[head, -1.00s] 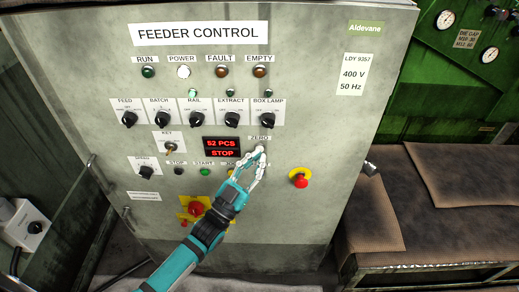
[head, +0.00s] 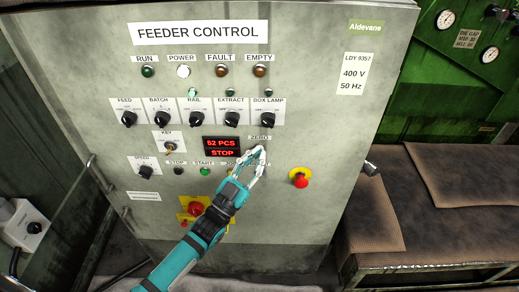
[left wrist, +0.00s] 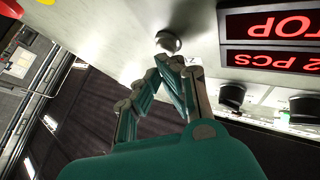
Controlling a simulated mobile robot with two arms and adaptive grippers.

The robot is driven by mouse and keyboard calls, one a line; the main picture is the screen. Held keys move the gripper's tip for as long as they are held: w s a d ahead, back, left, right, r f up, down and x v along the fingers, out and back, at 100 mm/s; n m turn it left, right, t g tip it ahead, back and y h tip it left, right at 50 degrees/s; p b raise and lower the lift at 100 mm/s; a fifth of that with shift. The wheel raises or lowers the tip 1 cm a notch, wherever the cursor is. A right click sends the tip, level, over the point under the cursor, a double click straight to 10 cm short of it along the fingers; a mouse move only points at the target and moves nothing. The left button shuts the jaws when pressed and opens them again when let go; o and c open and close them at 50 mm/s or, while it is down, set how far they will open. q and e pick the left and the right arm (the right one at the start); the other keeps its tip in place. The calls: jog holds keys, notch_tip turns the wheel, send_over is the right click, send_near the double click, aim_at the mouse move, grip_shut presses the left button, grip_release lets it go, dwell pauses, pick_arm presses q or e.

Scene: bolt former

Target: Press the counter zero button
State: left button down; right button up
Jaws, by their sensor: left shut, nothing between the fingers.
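My right gripper is not in view.
A red emergency knob on a yellow base (head: 300,179) sits to the right of the button. Another red knob on a yellow plate (head: 196,209) is lower left, near my forearm. A row of black selector knobs (head: 191,119) is above. A padded brown bench (head: 465,185) stands at right.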

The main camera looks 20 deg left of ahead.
pick_arm(q)
jog(key=shift+w+a, duration=0.15)
jog(key=shift+w, duration=0.25)
dwell(0.6)
jog(key=shift+s, duration=0.1)
jog(key=shift+s+d, duration=0.3)
jog(key=shift+s, duration=0.4)
jog(key=shift+s+d+p, duration=0.25)
jog(key=shift+s+p, duration=0.15)
jog(key=shift+s, duration=0.4)
jog(key=shift+s+d+p, duration=0.2)
jog(key=shift+s+p, duration=0.15)
jog(key=shift+s, duration=0.45)
jog(key=shift+s+d+p, duration=0.25)
jog(key=shift+s+p, duration=0.15)
jog(key=shift+s, duration=0.4)
